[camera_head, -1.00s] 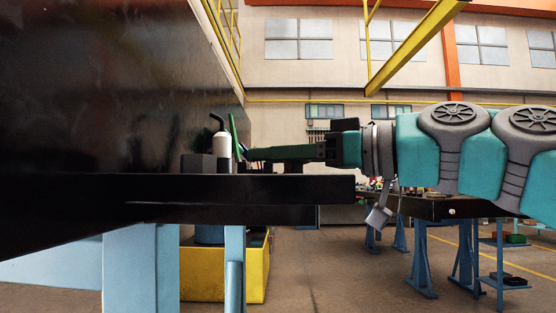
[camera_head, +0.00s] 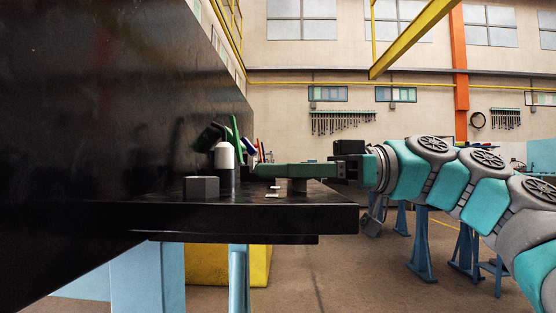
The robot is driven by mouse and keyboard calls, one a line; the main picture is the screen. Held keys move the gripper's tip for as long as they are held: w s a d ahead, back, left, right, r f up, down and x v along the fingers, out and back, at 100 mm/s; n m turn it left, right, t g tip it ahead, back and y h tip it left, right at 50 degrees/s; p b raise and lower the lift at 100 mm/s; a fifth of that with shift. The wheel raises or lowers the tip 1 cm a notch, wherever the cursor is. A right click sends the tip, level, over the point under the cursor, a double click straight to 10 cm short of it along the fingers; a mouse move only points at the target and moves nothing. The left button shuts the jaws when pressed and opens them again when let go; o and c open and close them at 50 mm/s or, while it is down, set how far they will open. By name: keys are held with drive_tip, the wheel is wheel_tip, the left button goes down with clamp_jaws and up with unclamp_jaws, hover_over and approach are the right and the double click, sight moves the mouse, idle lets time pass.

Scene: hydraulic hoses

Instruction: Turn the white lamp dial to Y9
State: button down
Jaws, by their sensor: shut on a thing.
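My gripper (camera_head: 260,171) reaches in from the right, low over the dark bench (camera_head: 300,218), its long green fingers pointing left. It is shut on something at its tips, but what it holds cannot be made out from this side. A white-topped cylinder with a dark lower part (camera_head: 224,155) stands upright just left of the fingertips. I cannot tell whether it is the lamp or its dial. No dial face, marks or Y9 label can be read. A short dark post (camera_head: 297,186) shows below the fingers.
A dark grey block (camera_head: 201,188) sits at the bench's front left. Green, blue and red handles (camera_head: 250,146) stand behind the cylinder. Small flat white pieces (camera_head: 273,195) lie on the bench. A large dark panel (camera_head: 90,110) fills the left.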

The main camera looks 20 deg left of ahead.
sight(335, 191)
idle(0.4)
drive_tip(key=shift+c, duration=1.8)
unclamp_jaws()
drive_tip(key=shift+p+v, duration=0.75)
drive_tip(key=shift+v, duration=2)
drive_tip(key=shift+p+v, duration=0.9)
drive_tip(key=shift+w+d, duration=0.2)
drive_tip(key=shift+r, duration=0.1)
